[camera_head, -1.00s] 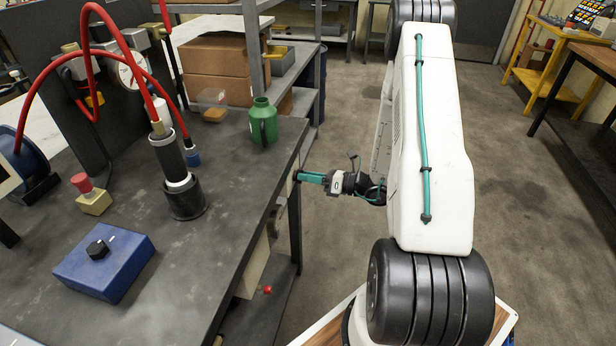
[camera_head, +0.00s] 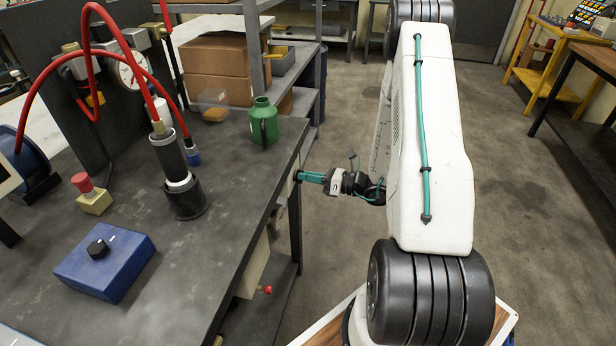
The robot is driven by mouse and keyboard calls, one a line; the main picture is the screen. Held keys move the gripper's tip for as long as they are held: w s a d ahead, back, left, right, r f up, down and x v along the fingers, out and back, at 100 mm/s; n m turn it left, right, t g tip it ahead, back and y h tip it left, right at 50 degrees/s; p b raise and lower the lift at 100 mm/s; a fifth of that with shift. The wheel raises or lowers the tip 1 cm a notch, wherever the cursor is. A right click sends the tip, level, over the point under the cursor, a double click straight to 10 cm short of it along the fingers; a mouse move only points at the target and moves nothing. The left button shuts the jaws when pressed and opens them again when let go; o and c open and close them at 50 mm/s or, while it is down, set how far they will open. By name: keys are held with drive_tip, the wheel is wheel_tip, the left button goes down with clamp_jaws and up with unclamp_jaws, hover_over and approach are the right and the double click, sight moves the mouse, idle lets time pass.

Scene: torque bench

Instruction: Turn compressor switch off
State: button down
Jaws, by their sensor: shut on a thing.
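My gripper (camera_head: 301,176) reaches left from the arm to the front side of the dark bench (camera_head: 235,215), just below the top's edge. Its teal fingers are shut on a small part there; the fingers and the bench edge hide that part, so I cannot tell its shape or setting. No label marks a compressor switch. A blue box with a black rotary knob (camera_head: 98,249) sits on the bench top at the left, away from my gripper. A red mushroom button on a yellow base (camera_head: 91,195) stands behind it.
A green bottle (camera_head: 264,121) stands on the bench close to my gripper. A black cylinder tool with a red hose (camera_head: 178,178) stands mid-bench. A red knob (camera_head: 265,290) sticks out below the bench front. The floor right of my arm is clear.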

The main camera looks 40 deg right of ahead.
drive_tip(key=n, duration=1)
drive_tip(key=shift+s+a, duration=0.15)
drive_tip(key=shift+n, duration=0.4)
drive_tip(key=c, duration=1.5)
unclamp_jaws()
drive_tip(key=v, duration=0.7)
drive_tip(key=shift+s+d, duration=0.25)
drive_tip(key=shift+s, duration=0.1)
